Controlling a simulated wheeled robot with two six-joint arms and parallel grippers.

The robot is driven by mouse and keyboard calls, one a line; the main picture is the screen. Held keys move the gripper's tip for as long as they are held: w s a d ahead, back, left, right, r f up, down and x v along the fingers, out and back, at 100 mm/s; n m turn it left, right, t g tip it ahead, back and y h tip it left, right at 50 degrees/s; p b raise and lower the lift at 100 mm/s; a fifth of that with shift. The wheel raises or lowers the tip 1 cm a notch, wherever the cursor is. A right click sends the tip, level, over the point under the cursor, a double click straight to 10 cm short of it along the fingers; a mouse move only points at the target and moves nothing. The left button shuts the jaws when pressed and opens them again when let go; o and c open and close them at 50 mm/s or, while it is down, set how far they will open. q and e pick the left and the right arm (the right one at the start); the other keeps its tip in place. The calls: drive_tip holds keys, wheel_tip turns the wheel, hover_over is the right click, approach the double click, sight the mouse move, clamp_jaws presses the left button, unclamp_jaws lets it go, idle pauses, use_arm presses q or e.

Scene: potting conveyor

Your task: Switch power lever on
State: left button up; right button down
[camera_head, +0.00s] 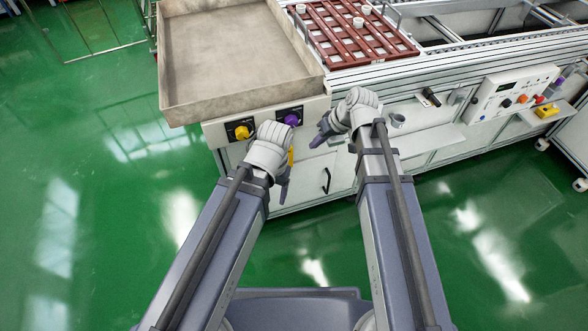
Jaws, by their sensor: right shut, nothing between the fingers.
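Two rotary switches sit on the white front panel below the tray: a yellow knob (242,132) on a black plate and a purple knob (291,119) on a black plate. I cannot tell which one is the power lever. My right gripper (321,133) is shut and empty, pointing left, a little right of and below the purple knob, apparently apart from it. My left gripper (284,187) hangs below the two knobs, pointing down. Its wrist hides most of its fingers, so its opening does not show. A yellow piece shows beside it.
A large empty grey tray (172,75) stands on the bench above the knobs. A brown slatted rack (345,35) lies to its right. A control box (507,98) with coloured buttons is at the far right. A cabinet door with a black handle (326,181) is below.

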drive_tip(key=shift+s+a+r+b+x, duration=0.1)
drive_tip(key=shift+s+a+b+x, duration=0.2)
drive_tip(key=shift+b+x, duration=1.75)
drive_tip(key=shift+s+a+r+b+x, duration=0.1)
drive_tip(key=shift+s+a+b+x, duration=0.25)
drive_tip(key=shift+b+x, duration=1.7)
drive_tip(key=shift+s+a+r+b+x, duration=0.1)
drive_tip(key=shift+s+a+b+x, duration=0.2)
drive_tip(key=shift+b+x, duration=1.7)
drive_tip(key=shift+w+a+f+p, duration=0.15)
drive_tip(key=shift+f+p, duration=0.25)
drive_tip(key=shift+f, duration=0.15)
drive_tip(key=shift+f+y+b, duration=0.15)
drive_tip(key=shift+y+b, duration=0.15)
